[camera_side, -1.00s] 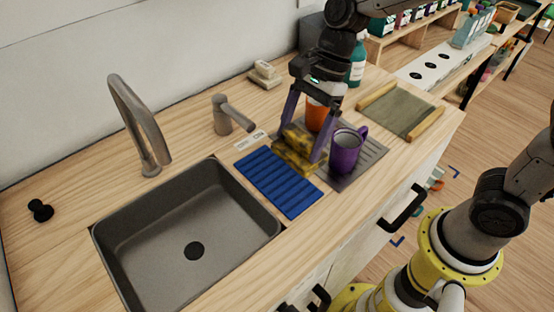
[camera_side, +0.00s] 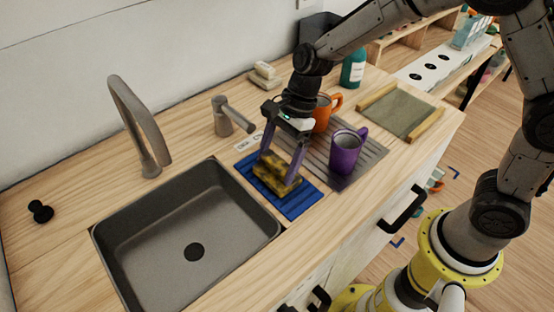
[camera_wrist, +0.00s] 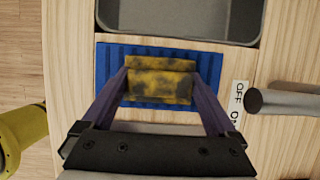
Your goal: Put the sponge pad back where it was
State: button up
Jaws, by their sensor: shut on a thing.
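The sponge pad (camera_side: 274,176) is yellow with dark blotches. My gripper (camera_side: 279,172) is shut on it, one finger at each end. In the side view the pad is over the blue ribbed mat (camera_side: 297,207), beside the sink. Whether it touches the mat or is just above it, I cannot tell. In the wrist view the sponge pad (camera_wrist: 160,80) sits between my gripper's fingers (camera_wrist: 160,85), with the blue mat (camera_wrist: 111,62) showing around it.
The sink (camera_side: 150,230) lies left of the mat. A purple mug (camera_side: 345,155) and an orange mug (camera_side: 322,121) stand on the grey drying mat (camera_side: 372,152) to the right. A tap lever (camera_side: 236,118) is behind. An OFF/ON label (camera_wrist: 239,98) lies beside the mat.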

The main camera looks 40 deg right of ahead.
jog(key=shift+f, duration=0.15)
jog(key=o, duration=0.8)
jog(key=v, duration=1.2)
jog(key=s+d+r+n+t+h, duration=0.1)
jog(key=s+d+n+t, duration=0.1)
jog(key=s+d+n, duration=0.2)
jog(key=s+d+r+n+t+h, duration=0.1)
jog(key=s+d+n, duration=0.3)
jog(key=s+n, duration=0.4)
jog(key=s+d+r+n+t+h, duration=0.2)
jog(key=s+d+n, duration=0.2)
jog(key=s+n, duration=0.2)
jog(key=shift+s+d+t+h, duration=0.15)
jog(key=shift+s+d, duration=0.05)
jog(key=shift+s, duration=0.45)
jog(key=shift+s+d+t+h, duration=0.15)
jog(key=shift+s, duration=0.5)
